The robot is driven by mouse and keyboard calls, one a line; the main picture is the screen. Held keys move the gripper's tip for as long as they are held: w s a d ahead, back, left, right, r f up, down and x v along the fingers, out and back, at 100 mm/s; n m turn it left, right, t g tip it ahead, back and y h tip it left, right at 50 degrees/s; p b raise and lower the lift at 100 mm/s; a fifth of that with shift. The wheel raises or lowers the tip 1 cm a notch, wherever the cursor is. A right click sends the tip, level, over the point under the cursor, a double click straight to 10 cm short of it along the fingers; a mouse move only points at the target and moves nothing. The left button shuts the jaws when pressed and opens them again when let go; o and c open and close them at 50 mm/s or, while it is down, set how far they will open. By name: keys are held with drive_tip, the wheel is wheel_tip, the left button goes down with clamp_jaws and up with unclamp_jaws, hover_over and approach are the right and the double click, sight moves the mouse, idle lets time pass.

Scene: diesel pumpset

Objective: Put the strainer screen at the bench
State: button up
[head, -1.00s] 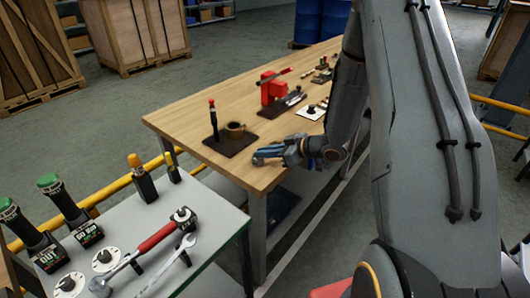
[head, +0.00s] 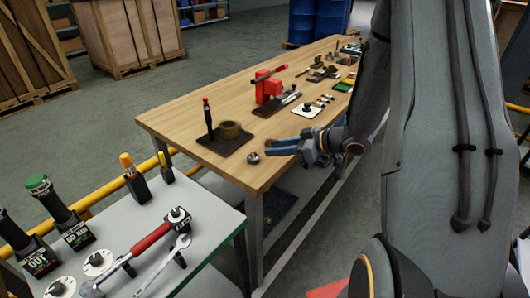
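A small, round, dark metallic piece (head: 254,158), which looks like the strainer screen, rests on the wooden bench (head: 180,115) close to its near front edge. My gripper (head: 267,148) is just to the right of it, low over the bench top, with its blue fingers pointing left toward the piece. The fingers look parted, and a small gap shows between the gripper and the piece. The piece is too small to make out any mesh.
A dark mat (head: 222,146) with a brown ring and an upright tool lies left of the piece. A red vise-like fixture (head: 268,87) and several small parts stand farther back.

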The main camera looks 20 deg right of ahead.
drive_tip(key=s+d+r+m+h, duration=0.2)
drive_tip(key=d+r+m+h, duration=0.25)
drive_tip(key=h, duration=0.45)
drive_tip(key=s+a+m+g, duration=0.2)
drive_tip(key=s+a+g, duration=0.1)
drive_tip(key=s, duration=0.6)
drive_tip(key=s+a+m+g, duration=0.3)
drive_tip(key=s+a, duration=0.3)
drive_tip(key=s, duration=0.4)
drive_tip(key=shift+g+b, duration=0.4)
drive_tip(key=shift+g, duration=0.3)
